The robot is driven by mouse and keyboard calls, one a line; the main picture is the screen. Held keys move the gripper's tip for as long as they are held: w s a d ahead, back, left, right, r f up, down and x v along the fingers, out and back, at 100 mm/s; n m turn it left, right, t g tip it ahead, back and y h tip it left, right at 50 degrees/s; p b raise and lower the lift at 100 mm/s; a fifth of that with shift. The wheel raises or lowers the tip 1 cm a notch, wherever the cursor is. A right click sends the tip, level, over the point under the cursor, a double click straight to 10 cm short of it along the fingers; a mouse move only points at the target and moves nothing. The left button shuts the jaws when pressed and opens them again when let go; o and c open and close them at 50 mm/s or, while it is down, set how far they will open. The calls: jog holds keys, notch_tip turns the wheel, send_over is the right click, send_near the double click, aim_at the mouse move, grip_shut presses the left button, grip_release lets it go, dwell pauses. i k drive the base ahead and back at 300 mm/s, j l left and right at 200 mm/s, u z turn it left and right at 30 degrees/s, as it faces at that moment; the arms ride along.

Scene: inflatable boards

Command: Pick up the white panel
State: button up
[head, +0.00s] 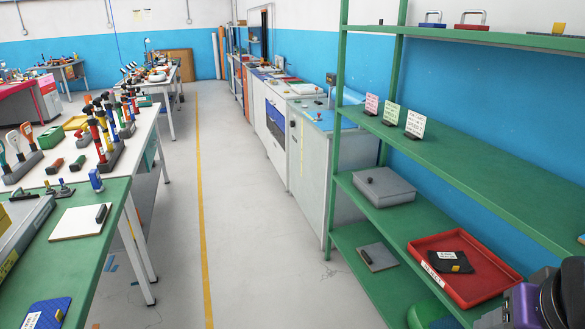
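The likely white panel (80,222) is a flat, pale square board with a dark handle-like block on its right part. It lies flat on the green top of the near table (105,248) at the left. Part of my arm, purple and black, shows at the bottom right corner, far from the panel and in front of the shelf. My gripper's fingers are not in view.
A grey case (25,235) lies left of the panel, and a blue pad (46,312) lies nearer. Handled tools stand on the white table (142,128) behind. Green shelving (480,165) with a red tray (418,247) is at right. The floor aisle between is clear.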

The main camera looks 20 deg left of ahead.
aim_at(79, 222)
jog(key=u, duration=2.35)
jog(key=i+l+u, duration=0.15)
jog(key=u, duration=0.95)
jog(key=i+l+u, duration=0.1)
jog(key=l+u, duration=0.2)
jog(key=i+l+u, duration=0.1)
jog(key=l+u, duration=0.6)
jog(key=l, duration=0.5)
jog(key=l+u, duration=0.15)
jog(key=l, duration=0.7)
jog(key=k+l+u, duration=0.1)
jog(key=l, duration=0.7)
